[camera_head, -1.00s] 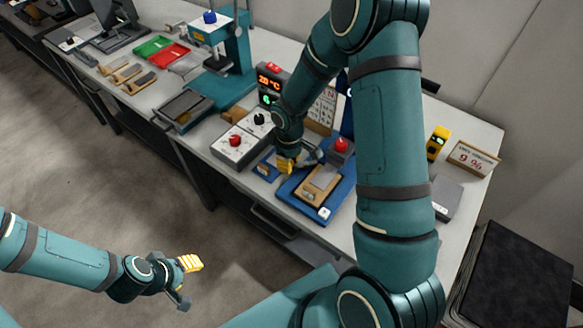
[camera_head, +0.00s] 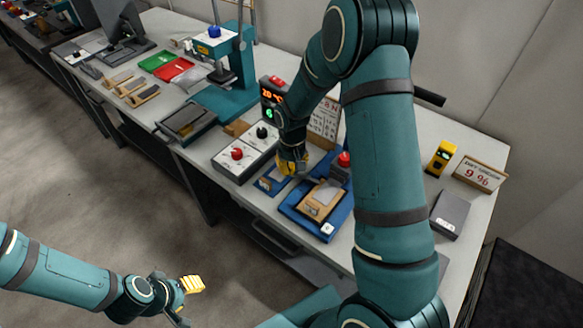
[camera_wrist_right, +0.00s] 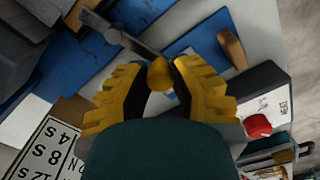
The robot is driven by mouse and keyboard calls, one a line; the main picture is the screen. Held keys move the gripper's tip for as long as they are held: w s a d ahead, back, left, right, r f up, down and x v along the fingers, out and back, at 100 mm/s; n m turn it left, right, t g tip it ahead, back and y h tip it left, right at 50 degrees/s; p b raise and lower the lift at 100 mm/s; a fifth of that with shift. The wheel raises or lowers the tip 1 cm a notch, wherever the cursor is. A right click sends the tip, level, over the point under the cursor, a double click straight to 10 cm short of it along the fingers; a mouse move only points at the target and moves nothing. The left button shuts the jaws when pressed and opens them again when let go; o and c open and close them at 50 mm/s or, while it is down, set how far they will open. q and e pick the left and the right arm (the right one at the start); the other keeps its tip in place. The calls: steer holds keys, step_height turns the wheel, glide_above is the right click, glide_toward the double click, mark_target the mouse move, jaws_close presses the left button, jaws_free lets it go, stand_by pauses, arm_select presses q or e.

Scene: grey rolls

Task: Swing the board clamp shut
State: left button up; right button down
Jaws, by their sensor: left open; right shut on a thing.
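The board clamp has a blue base (camera_head: 300,222) on the bench, with a tan board (camera_head: 318,203) lying on it. In the right wrist view, the clamp's grey arm (camera_wrist_right: 128,40) ends in an orange-yellow knob (camera_wrist_right: 159,74). My right gripper (camera_head: 291,163) is at the back left of the base. Its yellow fingers are shut on the knob, which shows between them in the right wrist view. Whether the clamp arm touches the board is hidden. My left gripper (camera_head: 188,297) is open and empty, low in front of the bench.
A box with red and black knobs (camera_head: 232,163) stands left of the clamp. A red-topped block (camera_head: 341,168) is just behind the board. A yellow device (camera_head: 441,158), a price-style sign (camera_head: 480,174) and a grey box (camera_head: 450,214) stand at the right. A small blue mat (camera_head: 272,180) lies nearby.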

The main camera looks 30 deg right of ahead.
stand_by(0.5)
steer(key=c, duration=1)
jaws_free()
steer(key=shift+d, duration=0.1)
step_height(320, 180, up, 12)
steer(key=shift+f, duration=0.1)
